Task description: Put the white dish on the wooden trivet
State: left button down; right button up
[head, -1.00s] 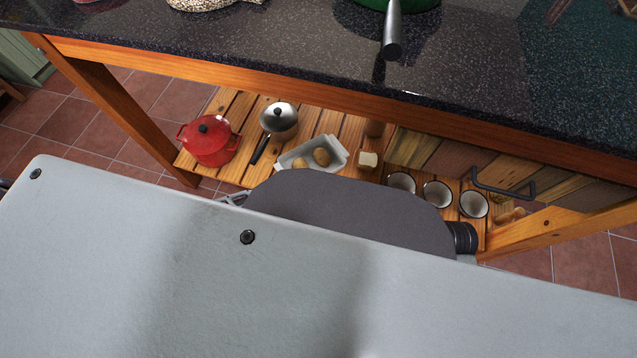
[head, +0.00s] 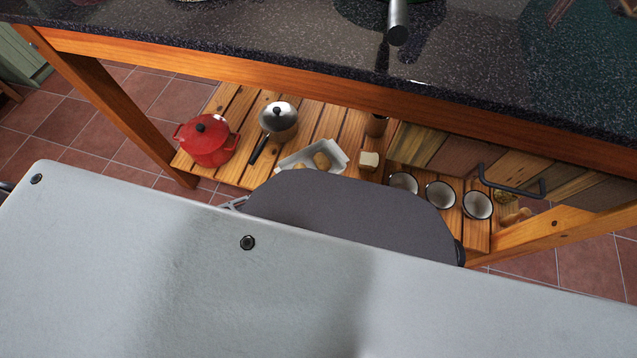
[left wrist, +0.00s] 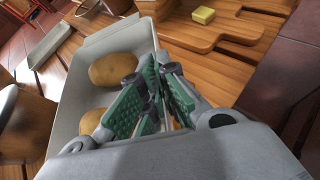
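The white dish (head: 339,157) is a rectangular dish on the slatted lower shelf. My own body hides its near part. In the left wrist view the dish (left wrist: 62,100) fills the left side, with potatoes (left wrist: 113,68) inside. My left gripper (left wrist: 157,68) is at the dish's right wall, with its green-padded fingertips close together on the rim. Its pads partly hide the wall. A wooden board with a handle-like end (left wrist: 210,36) lies beyond the gripper; I cannot tell if it is the trivet. My right gripper is in neither view.
A wooden leg (head: 110,110) stands at left. Slats are bare between dish and pan.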

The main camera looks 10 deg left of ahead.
pick_arm(q)
jog(key=shift+w, duration=0.1)
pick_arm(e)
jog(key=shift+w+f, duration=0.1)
pick_arm(q)
jog(key=c, duration=2)
grip_release()
jog(key=shift+f, duration=0.1)
jog(key=shift+c, duration=0.2)
jog(key=o, duration=0.4)
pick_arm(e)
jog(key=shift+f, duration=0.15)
pick_arm(q)
jog(key=shift+r, duration=0.2)
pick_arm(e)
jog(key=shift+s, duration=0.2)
pick_arm(q)
jog(key=shift+p+v, duration=0.4)
jog(key=shift+v, duration=2.2)
jog(key=v, duration=0.6)
jog(key=shift+s+a, duration=0.2)
jog(key=shift+s, duration=0.15)
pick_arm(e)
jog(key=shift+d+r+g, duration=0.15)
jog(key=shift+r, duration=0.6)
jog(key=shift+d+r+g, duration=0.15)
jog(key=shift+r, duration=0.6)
pick_arm(q)
jog(key=shift+r, duration=0.15)
